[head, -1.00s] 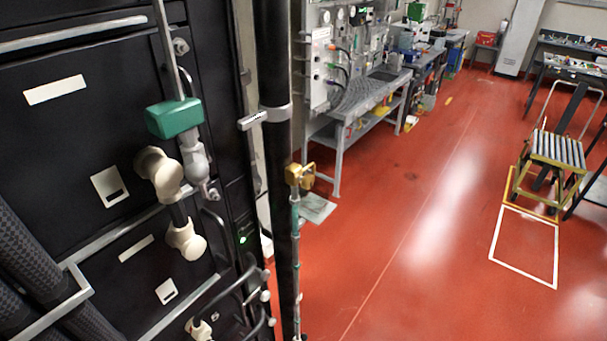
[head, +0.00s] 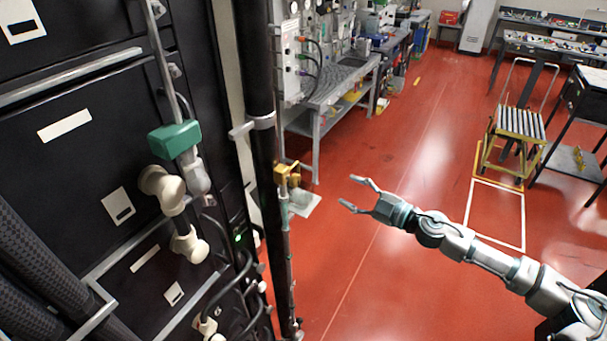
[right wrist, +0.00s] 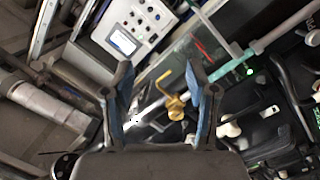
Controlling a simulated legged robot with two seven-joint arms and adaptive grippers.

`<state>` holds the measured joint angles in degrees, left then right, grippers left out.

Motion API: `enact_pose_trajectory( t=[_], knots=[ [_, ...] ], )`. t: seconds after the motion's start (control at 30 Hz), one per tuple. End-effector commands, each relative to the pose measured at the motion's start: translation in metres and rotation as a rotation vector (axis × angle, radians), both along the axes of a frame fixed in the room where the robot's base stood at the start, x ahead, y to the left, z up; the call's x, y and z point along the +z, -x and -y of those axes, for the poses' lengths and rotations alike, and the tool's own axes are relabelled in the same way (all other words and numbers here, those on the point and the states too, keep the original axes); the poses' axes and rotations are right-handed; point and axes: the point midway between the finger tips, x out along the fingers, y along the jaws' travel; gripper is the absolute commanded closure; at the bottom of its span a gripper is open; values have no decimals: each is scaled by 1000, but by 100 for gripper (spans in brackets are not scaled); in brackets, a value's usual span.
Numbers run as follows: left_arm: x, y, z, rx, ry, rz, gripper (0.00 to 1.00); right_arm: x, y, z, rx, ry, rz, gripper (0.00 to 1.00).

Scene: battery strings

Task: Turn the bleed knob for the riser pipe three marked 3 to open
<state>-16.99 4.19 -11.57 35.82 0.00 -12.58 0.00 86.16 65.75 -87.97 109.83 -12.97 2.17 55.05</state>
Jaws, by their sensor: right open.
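A brass-yellow knob fitting (head: 287,173) sits on a thin upright riser pipe (head: 284,215) beside a thick black column in the head view. I cannot read a number 3 on any pipe. My right gripper (head: 350,191) is open and empty, to the right of the brass fitting and apart from it, with its fingers pointing left. In the right wrist view, the brass fitting (right wrist: 174,104) shows between the two open fingers (right wrist: 160,70), beyond them and not touched. My left gripper is not in view.
A black cabinet (head: 75,175) with a green box (head: 174,139) and cream valve parts (head: 163,189) stands at the left. A grey workbench (head: 335,90) stands behind the column. A yellow step stool (head: 518,135) stands at the right. The red floor between is clear.

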Motion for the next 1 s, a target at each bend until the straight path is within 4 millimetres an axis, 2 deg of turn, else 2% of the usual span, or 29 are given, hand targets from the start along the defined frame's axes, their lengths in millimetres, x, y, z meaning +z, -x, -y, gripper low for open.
enact_pose_trajectory(
  t=[0.03,0.1,0.3,0.43,0.53,0.67,0.87,1.0],
  knots=[
    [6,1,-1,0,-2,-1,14,25,21,3,21,6,11,42],
    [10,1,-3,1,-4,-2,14,43,48,6,48,4,7,42],
    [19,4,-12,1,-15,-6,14,72,110,13,104,-34,-21,42],
    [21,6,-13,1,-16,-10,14,79,131,13,126,-56,-33,42],
    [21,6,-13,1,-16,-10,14,81,137,11,135,-64,-39,42],
    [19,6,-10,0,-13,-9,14,80,130,-3,140,-62,-42,42],
    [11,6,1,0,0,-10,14,78,105,-43,142,-56,-40,42],
    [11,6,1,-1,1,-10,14,81,85,-74,141,-55,-39,42]
  ],
)
